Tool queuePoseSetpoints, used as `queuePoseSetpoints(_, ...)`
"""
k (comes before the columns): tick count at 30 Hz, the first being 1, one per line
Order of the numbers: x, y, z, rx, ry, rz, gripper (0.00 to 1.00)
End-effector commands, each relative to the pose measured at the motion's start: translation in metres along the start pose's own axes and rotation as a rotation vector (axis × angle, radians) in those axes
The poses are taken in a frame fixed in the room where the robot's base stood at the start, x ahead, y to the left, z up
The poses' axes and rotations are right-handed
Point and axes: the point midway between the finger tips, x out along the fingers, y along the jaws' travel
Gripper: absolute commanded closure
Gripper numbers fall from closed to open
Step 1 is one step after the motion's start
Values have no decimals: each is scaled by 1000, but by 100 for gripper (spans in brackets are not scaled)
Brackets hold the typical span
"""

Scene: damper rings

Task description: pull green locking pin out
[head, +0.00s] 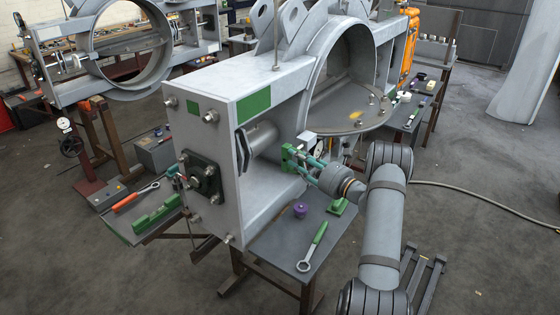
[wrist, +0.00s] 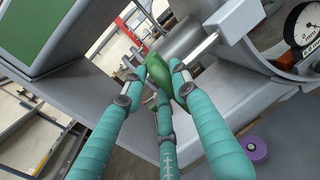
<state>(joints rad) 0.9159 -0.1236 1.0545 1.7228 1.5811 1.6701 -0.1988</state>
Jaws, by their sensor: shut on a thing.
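The green locking pin (wrist: 158,68) shows its green grip between the teal fingers of my gripper (wrist: 156,84) in the wrist view. The fingers are closed around it, beside a bright metal rod (wrist: 201,47). In the head view my gripper (head: 303,162) reaches in from the right to the green piece (head: 289,155), inside the open side of the grey damper frame (head: 275,208). The fingers hide part of the pin. I cannot tell how far its shaft sits in the mechanism.
A purple knob (head: 300,208) and a green-handled wrench (head: 314,247) lie on the low table under my gripper. A dial gauge (wrist: 303,24) is at the right in the wrist view. An orange-handled wrench (head: 134,197) lies on the left bench. A cable (head: 480,206) crosses the floor.

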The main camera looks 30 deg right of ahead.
Motion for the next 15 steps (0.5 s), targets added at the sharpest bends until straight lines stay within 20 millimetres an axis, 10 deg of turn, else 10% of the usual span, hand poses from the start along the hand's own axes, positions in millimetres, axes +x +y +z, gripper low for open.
queuePoseSetpoints(7,-2,5,-11,15,21,9,100)
queuePoseSetpoints(8,-2,5,-11,14,21,9,70)
queuePoseSetpoints(15,0,5,-7,10,15,9,58)
